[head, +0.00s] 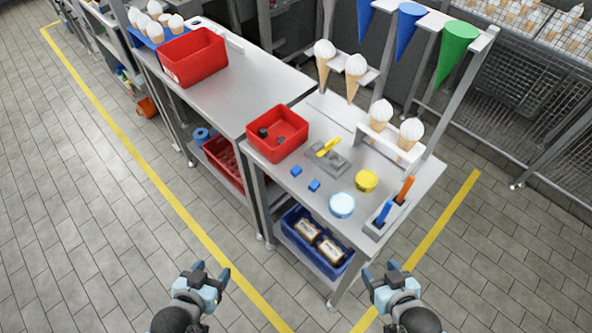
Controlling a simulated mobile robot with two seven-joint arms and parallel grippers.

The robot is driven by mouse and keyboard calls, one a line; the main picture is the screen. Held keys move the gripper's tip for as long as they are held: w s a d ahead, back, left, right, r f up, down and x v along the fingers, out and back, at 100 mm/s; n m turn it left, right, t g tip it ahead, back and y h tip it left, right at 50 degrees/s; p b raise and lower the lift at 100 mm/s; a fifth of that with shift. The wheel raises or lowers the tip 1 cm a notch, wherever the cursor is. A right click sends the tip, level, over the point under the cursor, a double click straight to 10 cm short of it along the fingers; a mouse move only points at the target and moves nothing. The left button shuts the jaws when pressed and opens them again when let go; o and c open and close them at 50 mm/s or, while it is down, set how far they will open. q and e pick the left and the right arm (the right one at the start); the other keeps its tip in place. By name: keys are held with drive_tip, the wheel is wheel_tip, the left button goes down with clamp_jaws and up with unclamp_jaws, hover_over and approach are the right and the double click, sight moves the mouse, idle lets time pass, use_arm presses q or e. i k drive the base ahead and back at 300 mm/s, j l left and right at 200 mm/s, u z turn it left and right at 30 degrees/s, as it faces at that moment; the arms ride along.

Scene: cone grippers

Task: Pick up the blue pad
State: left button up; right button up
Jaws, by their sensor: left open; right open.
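Two small blue pads lie on the metal worktable, one at the left (295,171) and one a little nearer (314,185). A round light-blue lidded tub or disc (341,205) stands near the table's front edge; I cannot tell which blue item the task names. My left gripper (211,272) is open and empty over the floor, left of and short of the table. My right gripper (380,270) is open and empty, in front of the table's near right corner. Neither gripper touches anything.
Near the pads are a red bin (278,133), a grey plate with a yellow-handled tool (328,156), a yellow round item (366,180) and a tool holder (387,214). Cone racks (390,140) stand behind. A blue crate (317,243) is on the shelf below. Floor in front is clear.

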sight(297, 170)
drive_tip(key=k+j+u, duration=0.1)
drive_tip(key=j+u, duration=0.25)
drive_tip(key=k+j+u, duration=0.1)
drive_tip(key=j+u, duration=0.25)
drive_tip(key=l, duration=0.15)
